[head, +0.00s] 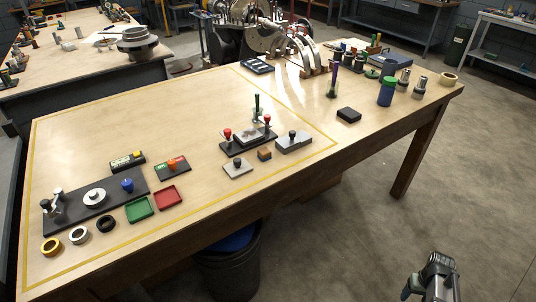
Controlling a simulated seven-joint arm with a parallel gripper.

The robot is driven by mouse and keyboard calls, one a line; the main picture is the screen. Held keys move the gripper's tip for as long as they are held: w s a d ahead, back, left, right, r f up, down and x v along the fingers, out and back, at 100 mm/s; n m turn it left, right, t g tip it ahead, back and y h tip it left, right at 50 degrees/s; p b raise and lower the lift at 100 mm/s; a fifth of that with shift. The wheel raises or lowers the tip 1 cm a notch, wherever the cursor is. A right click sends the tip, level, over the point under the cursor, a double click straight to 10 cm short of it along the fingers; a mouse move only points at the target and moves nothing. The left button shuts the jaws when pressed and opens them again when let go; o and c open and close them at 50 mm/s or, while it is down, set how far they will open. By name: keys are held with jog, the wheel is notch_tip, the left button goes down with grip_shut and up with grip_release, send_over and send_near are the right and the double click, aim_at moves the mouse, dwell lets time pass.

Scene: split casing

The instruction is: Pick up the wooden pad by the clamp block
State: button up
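A small wooden pad (265,154), brown with an orange-tan top, lies flat on the table. Just to its right is a grey block with a black knob (294,143), probably the clamp block. Behind the pad is a black base with two red knobs (236,147) and a metal plate between them. To the pad's left lies a grey plate with a dark knob (237,168). My gripper (432,284) is at the bottom right, in front of the table and far from the pad. It is partly cut off, and its fingers cannot be made out.
Green (139,209) and red (168,198) trays, rings and a long black fixture (88,207) fill the table's left part. A black block (348,115), a green-and-blue bottle (387,92) and metal cylinders stand right. The table in front of the pad is clear.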

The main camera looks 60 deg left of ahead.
jog(key=w+a+r+n+t, duration=0.25)
jog(key=w+a+r, duration=0.45)
jog(key=a+r, duration=0.45)
jog(key=a+r+n+t+y, duration=0.2)
jog(key=a+r+n+y, duration=0.3)
jog(key=a+r, duration=2.5)
notch_tip(320, 180, up, 11)
jog(key=n+g+h, duration=0.2)
jog(key=g+h, duration=0.2)
send_over(264, 150)
notch_tip(264, 150, down, 13)
jog(key=shift+d+r, duration=0.1)
